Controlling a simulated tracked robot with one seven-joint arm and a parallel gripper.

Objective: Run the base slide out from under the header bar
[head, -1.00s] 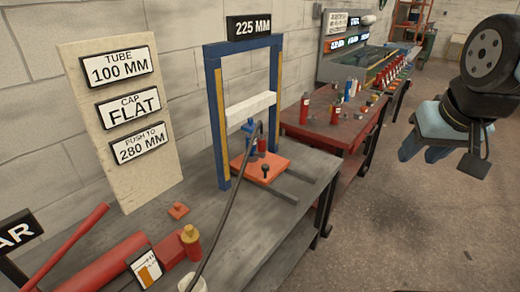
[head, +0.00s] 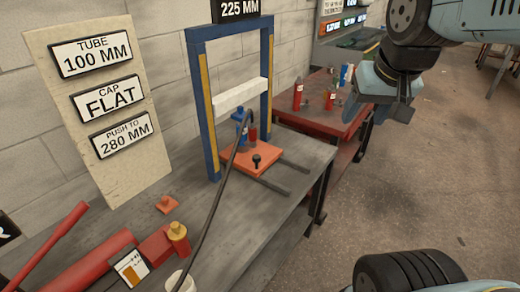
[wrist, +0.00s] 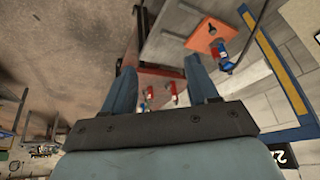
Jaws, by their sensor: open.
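The base slide is an orange plate (head: 250,160) with a black knob (head: 256,158) on top. It sits on two dark rails (head: 268,182) and reaches under the white header bar (head: 240,97) of the blue frame (head: 202,110). A blue cylinder (head: 241,133) with a hose stands on the plate's rear part, below the bar; a red piece (head: 252,132) is beside it. My gripper (head: 382,98) is open and empty, high to the right of the frame. In the wrist view my gripper (wrist: 162,82) shows spread fingers, with the orange plate (wrist: 209,33) beyond them.
A black hose (head: 213,210) runs from the cylinder across the bench. A red pump (head: 100,262), a brass-topped fitting (head: 178,236) and a small orange plate (head: 167,204) lie at the left. A sign board (head: 135,165) stands behind. A red table (head: 322,116) holds bottles beyond the frame.

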